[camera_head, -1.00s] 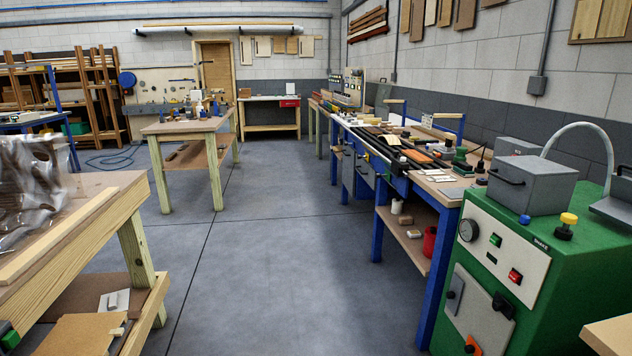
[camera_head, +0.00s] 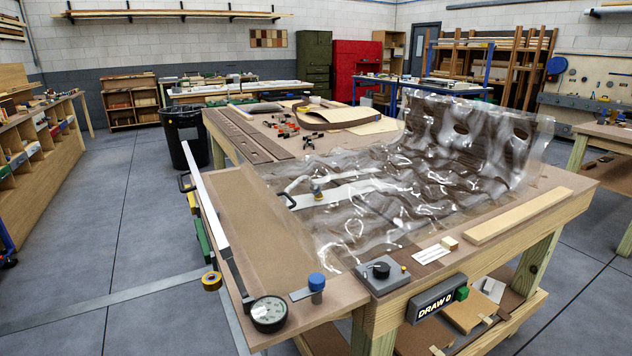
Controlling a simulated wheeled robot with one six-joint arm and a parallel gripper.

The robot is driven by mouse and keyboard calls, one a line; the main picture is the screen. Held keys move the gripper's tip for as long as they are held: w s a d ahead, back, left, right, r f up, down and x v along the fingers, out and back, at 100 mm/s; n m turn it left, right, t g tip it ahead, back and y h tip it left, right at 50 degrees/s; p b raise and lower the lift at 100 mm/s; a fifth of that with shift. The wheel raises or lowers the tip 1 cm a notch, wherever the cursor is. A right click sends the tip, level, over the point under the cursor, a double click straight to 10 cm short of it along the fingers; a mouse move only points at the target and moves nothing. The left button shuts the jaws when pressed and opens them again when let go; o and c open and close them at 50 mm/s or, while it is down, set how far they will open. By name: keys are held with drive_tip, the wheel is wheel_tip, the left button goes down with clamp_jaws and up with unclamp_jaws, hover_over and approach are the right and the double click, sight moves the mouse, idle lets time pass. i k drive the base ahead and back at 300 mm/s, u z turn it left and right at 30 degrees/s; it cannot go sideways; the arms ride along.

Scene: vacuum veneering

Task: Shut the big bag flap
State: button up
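The big clear vacuum bag (camera_head: 380,215) lies wrinkled and shiny on the wooden bench in the middle. Its flap (camera_head: 480,140) stands raised and curled up at the right end of the bench, above the bench top. Dark oval openings and brown wood show through the clear film. A long light metal bar (camera_head: 205,190) with a black handle runs along the bench's left side, next to a bare brown board (camera_head: 245,215). My gripper is not in view, so its state does not show.
On the bench's front edge are a dial gauge (camera_head: 269,313), a blue-topped fitting (camera_head: 316,285), a black knob (camera_head: 381,270) and a box marked "DRAW 0" (camera_head: 436,300). A wood strip (camera_head: 518,215) lies front right. A black bin (camera_head: 184,135) stands behind left. Floor is clear at left.

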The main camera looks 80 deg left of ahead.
sight(303, 236)
drive_tip(key=u, duration=0.85)
drive_tip(key=i, duration=3.35)
drive_tip(key=u, duration=3.75)
drive_tip(key=i, duration=0.6)
drive_tip(key=u, duration=0.1)
